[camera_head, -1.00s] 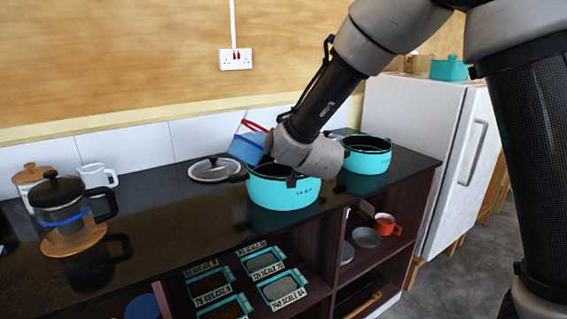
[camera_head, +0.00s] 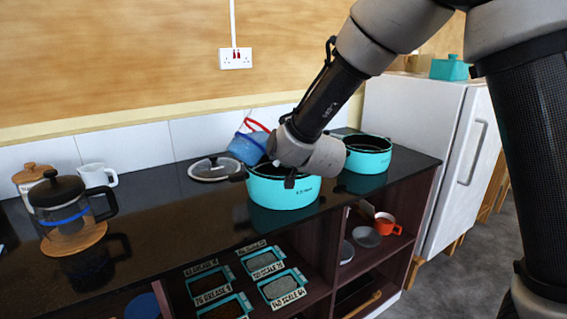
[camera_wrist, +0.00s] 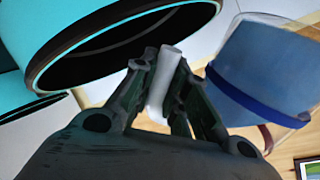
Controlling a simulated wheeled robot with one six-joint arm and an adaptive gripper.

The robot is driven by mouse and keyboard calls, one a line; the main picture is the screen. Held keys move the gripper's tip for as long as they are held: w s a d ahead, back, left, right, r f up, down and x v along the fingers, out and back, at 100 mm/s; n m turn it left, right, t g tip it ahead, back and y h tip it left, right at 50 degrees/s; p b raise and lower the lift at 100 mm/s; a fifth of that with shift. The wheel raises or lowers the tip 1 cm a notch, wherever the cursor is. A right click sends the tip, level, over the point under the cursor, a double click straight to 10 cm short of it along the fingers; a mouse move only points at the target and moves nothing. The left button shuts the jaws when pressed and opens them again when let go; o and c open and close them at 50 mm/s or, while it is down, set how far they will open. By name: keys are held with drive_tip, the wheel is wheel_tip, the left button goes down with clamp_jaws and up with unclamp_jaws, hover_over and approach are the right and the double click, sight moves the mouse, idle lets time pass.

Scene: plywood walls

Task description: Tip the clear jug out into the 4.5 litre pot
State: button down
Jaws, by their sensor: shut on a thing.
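The clear jug (camera_head: 247,148), with a red rim and blue inside it, is tilted at the left rim of the near teal pot (camera_head: 283,192). My gripper (camera_wrist: 163,75) is shut on the jug's pale handle; its tips are mostly hidden by my wrist in the head view. In the wrist view the jug (camera_wrist: 268,65) is at the right, with a dark blue band, and a teal pot (camera_wrist: 50,22) with a dark interior is at upper left. The near pot's small label is hard to read. I cannot see any stream or the inside of that pot clearly.
A second teal pot (camera_head: 368,157) stands to the right. A glass lid (camera_head: 213,170) lies on the black counter to the left. A French press (camera_head: 62,208) and a white mug (camera_head: 97,175) stand farther left. Labelled trays (camera_head: 285,290) sit below.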

drive_tip(key=shift+s+a+f+m+g, duration=0.25)
drive_tip(key=shift+f+m+g, duration=0.05)
drive_tip(key=shift+f+m, duration=0.2)
idle(0.6)
drive_tip(key=shift+s+a+r+m+g+y+p, duration=0.55)
drive_tip(key=shift+m+g+y+p, duration=0.25)
drive_tip(key=shift+m+p, duration=0.3)
idle(2.0)
drive_tip(key=shift+w+d+f+m+g+y+p, duration=0.4)
drive_tip(key=shift+f+g+p, duration=0.1)
drive_tip(key=shift+p, duration=0.1)
idle(0.9)
drive_tip(key=shift+s+a+r+m+g+y+p, duration=0.3)
drive_tip(key=shift+r+m+y+p, duration=0.1)
drive_tip(key=shift+m+p, duration=0.15)
idle(0.9)
